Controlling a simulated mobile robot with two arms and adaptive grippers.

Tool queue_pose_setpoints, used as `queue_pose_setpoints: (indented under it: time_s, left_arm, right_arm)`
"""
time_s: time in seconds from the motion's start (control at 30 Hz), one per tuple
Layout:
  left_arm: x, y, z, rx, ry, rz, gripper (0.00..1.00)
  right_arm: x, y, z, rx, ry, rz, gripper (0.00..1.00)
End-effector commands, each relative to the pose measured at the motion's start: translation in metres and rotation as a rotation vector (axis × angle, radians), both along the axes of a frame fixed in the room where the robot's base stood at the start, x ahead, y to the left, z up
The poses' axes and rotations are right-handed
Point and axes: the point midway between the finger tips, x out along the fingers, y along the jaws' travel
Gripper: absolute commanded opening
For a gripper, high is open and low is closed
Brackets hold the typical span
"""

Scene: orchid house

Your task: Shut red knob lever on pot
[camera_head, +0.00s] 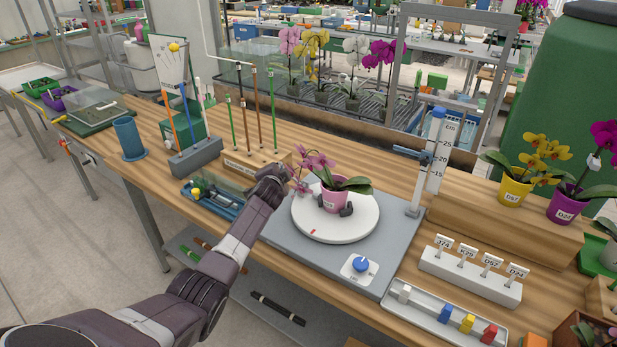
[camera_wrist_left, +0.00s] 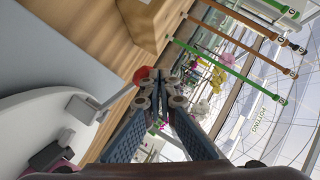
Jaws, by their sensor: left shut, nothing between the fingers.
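A pink pot (camera_head: 333,199) with a pink-flowered orchid stands on the white round turntable (camera_head: 308,222). A dark clamp block (camera_head: 347,210) sits against the pot's front. My left gripper (camera_head: 285,177) is just left of the pot, by the hanging flowers. In the left wrist view, my gripper's blue fingers (camera_wrist_left: 162,84) are closed together and empty. A red knob (camera_wrist_left: 144,73) shows right by the fingertips, on a thin grey lever (camera_wrist_left: 116,96) that runs to a grey block (camera_wrist_left: 81,109) on the turntable. Whether they touch I cannot tell.
A wooden stake rack (camera_head: 243,164) with upright stakes is behind my gripper. A blue tray (camera_head: 213,200) lies left of it. A height gauge (camera_head: 430,165) stands to the right. A blue dial (camera_head: 361,264) is in front of the turntable.

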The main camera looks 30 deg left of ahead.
Motion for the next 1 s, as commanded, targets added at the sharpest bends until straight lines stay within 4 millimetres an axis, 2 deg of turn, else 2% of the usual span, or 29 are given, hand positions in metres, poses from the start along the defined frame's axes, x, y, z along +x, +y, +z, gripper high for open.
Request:
queue_pose_setpoints:
  time_s: [0.37,0.87,1.0]
  left_arm:
    - [0.0004,0.0064,-0.0098,0.001,0.001,0.001,0.00]
    - [0.0004,0.0067,-0.0099,0.000,0.000,0.000,0.00]
    - [0.0006,0.0070,-0.0046,0.000,0.000,0.000,0.00]
  right_arm:
    - [0.0003,0.0003,-0.0096,0.000,0.000,0.000,0.40]
    - [0.0005,0.0022,-0.0097,0.002,-0.001,-0.001,0.40]
    - [0.0006,0.0033,-0.0051,0.003,0.000,-0.001,0.40]
